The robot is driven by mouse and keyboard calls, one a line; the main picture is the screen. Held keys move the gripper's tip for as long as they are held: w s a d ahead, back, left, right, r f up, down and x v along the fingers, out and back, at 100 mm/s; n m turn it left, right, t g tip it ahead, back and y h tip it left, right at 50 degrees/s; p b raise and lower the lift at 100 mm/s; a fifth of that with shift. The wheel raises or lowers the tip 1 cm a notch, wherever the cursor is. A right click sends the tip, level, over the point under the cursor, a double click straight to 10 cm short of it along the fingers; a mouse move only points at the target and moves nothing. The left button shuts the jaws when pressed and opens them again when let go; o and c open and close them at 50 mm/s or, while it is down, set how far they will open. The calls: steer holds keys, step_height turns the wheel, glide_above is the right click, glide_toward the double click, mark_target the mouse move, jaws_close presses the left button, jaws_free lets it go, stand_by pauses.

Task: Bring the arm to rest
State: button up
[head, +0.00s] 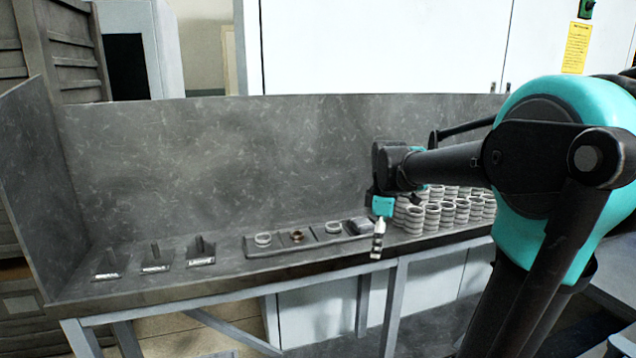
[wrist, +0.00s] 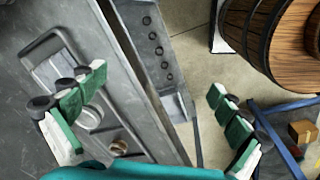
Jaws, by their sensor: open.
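My arm reaches in from the right in the head view. My gripper (head: 378,240) hangs at the front edge of the grey metal bench (head: 200,285), just left of the stacked rings. In the wrist view my gripper (wrist: 155,115) has its two green-padded fingers spread wide apart with nothing between them. The bench (wrist: 150,90) and its front edge lie below, between the fingers, with floor beyond.
A tray (head: 285,249) with several rings in its slots lies left of my gripper. Stacked rings (head: 440,215) stand to its right. Several small upright posts (head: 155,262) stand at the bench's left. A wooden barrel (wrist: 265,40) stands beyond the bench.

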steer(key=s+d+f+m+t, duration=0.2)
steer(key=s+f+m, duration=1.2)
steer(key=s+f, duration=0.2)
steer(key=shift+s+d+f+m+t, duration=0.3)
steer(key=shift+s+f+t, duration=0.1)
steer(key=shift+f, duration=0.5)
